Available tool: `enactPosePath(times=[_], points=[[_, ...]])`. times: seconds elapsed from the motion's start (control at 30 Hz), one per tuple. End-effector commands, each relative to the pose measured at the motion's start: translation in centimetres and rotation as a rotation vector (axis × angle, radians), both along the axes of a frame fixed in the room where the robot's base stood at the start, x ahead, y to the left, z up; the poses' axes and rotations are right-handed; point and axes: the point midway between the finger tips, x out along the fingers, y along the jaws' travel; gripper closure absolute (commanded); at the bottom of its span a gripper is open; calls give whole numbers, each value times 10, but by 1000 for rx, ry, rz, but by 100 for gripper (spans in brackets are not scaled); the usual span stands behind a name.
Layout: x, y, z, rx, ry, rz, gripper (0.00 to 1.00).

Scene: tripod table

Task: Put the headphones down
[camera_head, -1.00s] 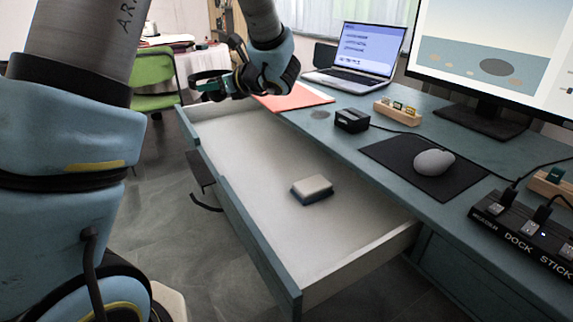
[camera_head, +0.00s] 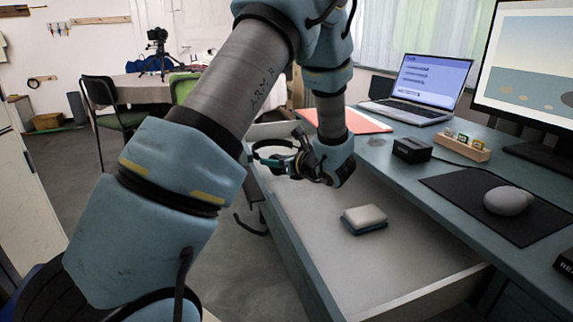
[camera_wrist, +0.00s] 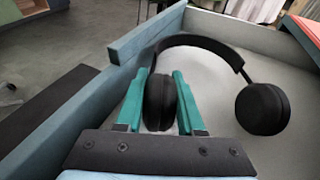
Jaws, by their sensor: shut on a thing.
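The black headphones show in the wrist view (camera_wrist: 200,42), with one ear cup between the green fingers of my gripper (camera_wrist: 162,95). The other ear cup hangs free at the right of that view. In the head view my gripper (camera_head: 290,158) is over the far part of the open drawer (camera_head: 350,285), and the headphones are largely hidden there by the gripper and wrist. My gripper is shut on the headphones. The drawer's pale floor lies below them; I cannot tell whether they touch it.
A grey and blue block (camera_head: 364,219) lies in the drawer, with bare floor around it. The desk holds a red folder (camera_head: 350,122), a laptop (camera_head: 425,85), a black box (camera_head: 411,150), a card holder (camera_head: 460,147) and a mouse (camera_head: 508,200) on a dark mat (camera_head: 470,205).

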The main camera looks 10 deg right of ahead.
Motion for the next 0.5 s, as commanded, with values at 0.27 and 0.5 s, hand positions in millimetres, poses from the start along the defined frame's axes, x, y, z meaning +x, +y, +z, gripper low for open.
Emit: enactPosePath(times=[0.27, 0.5], points=[[6, -42, 1, -4, -2, 0, 100], [5, -39, -11, -1, -2, 0, 100]])
